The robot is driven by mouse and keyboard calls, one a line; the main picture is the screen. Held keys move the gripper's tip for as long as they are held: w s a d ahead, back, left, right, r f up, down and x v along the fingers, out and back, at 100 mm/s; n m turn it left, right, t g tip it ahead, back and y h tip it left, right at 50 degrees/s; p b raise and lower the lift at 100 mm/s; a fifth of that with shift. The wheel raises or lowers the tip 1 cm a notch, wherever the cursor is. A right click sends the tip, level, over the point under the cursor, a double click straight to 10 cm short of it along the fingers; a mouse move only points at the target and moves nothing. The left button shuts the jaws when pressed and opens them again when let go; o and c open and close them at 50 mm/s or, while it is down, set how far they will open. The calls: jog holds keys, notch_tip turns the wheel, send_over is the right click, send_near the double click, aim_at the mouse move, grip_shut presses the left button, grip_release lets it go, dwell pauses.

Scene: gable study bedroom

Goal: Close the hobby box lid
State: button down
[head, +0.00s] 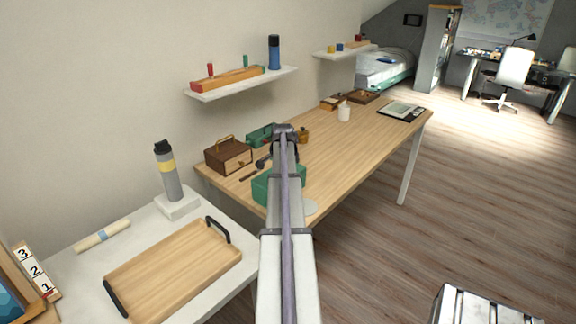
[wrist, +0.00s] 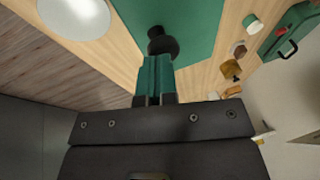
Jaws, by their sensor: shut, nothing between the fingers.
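A green box (head: 264,187), which I take to be the hobby box, stands near the front of the wooden table, partly hidden behind my arm. In the wrist view a broad flat green panel (wrist: 198,35) fills the top middle, with a round black knob (wrist: 162,42) on it. I cannot tell how far its lid is open. My gripper (wrist: 155,60) is shut and empty, its teal fingers pointing at the knob with the tips at or very close to it. Whether they touch is unclear. In the head view my arm hides the fingertips.
A green case with a black handle (wrist: 288,38) and a brown wooden box (head: 228,156) stand towards the wall. A pale round disc (head: 310,206) lies beside the green box. A white bottle (head: 344,111) stands farther along. The table (head: 350,150) is mostly clear to the right.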

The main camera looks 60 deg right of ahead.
dwell(0.4)
jog(key=d+p+v, duration=0.1)
jog(key=p+v, duration=1.2)
jog(key=shift+s+r, duration=0.2)
jog(key=shift+r, duration=0.35)
jog(key=shift+a+f, duration=0.1)
jog(key=w+a+f+n+y+b, duration=0.1)
jog(key=a+n, duration=0.6)
jog(key=a, duration=1.3)
jog(key=w+a+f+n+g+y+b, duration=0.1)
jog(key=a+f+n+b, duration=0.3)
jog(key=a, duration=1.7)
jog(key=w+a+f+n+y+b, duration=0.1)
jog(key=a+f+n+b, duration=0.2)
jog(key=a+n, duration=0.7)
jog(key=a+f, duration=0.1)
jog(key=a, duration=1)
jog(key=shift+a+f+g+y, duration=0.2)
jog(key=shift+a+g+y, duration=0.05)
jog(key=shift+g+y, duration=0.15)
